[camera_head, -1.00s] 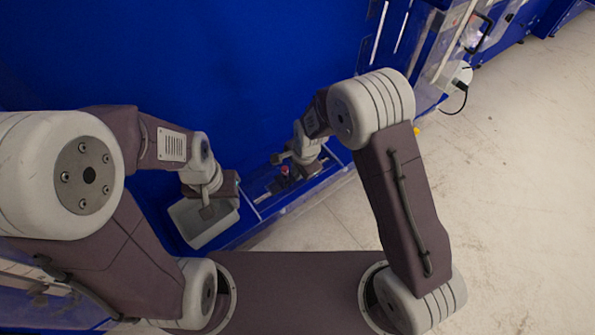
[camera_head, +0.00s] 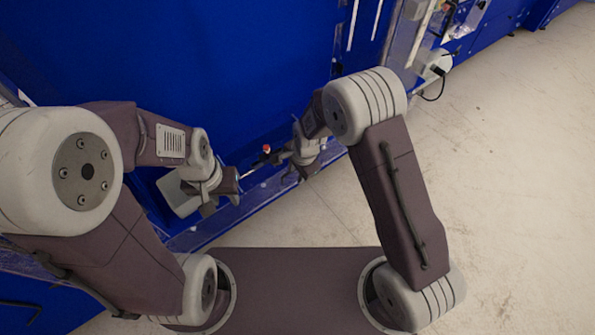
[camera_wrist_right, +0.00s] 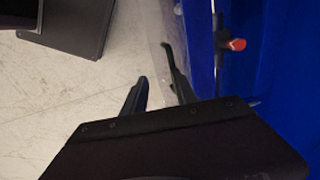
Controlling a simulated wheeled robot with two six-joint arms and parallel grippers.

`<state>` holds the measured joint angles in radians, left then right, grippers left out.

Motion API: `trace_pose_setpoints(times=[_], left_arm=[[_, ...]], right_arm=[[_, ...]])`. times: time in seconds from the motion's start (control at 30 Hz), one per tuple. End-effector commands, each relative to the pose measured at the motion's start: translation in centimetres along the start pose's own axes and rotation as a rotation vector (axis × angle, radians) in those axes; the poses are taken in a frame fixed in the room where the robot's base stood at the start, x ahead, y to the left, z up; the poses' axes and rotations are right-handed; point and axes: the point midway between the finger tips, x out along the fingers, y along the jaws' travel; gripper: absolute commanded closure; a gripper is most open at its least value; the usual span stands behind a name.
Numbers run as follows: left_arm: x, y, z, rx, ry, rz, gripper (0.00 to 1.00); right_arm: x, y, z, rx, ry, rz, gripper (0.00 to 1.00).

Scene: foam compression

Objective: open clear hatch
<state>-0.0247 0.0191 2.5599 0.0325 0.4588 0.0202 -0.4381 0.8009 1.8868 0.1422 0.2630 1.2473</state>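A clear panel (camera_wrist_right: 168,22), seen edge-on, runs along the blue machine's front in the right wrist view; I cannot tell for sure that it is the hatch. My right gripper (camera_head: 284,167) is beside the machine's front edge in the head view. In the right wrist view (camera_wrist_right: 157,80) its two dark fingers are apart with nothing between them, and one overlaps the clear panel in the picture. Contact cannot be told.
A red knob (camera_head: 267,149) stands out near my right gripper, and it shows in the right wrist view (camera_wrist_right: 236,44). The blue machine (camera_head: 230,70) fills the upper left. Pale floor (camera_head: 500,150) is free on the right.

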Motion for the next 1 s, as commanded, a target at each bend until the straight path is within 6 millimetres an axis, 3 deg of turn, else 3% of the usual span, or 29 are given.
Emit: trace_pose_setpoints(times=[0.3, 1.0], left_arm=[[-0.1, 0.0, 0.0, 0.000, 0.000, 0.000, 0.64], [-5.8, 0.1, -0.6, 0.000, 0.000, 0.000, 0.64]], right_arm=[[0.0, 0.2, 0.1, -0.001, -0.001, 0.006, 0.69], [-6.4, -0.1, 0.0, 0.000, 0.000, -0.001, 0.69]])
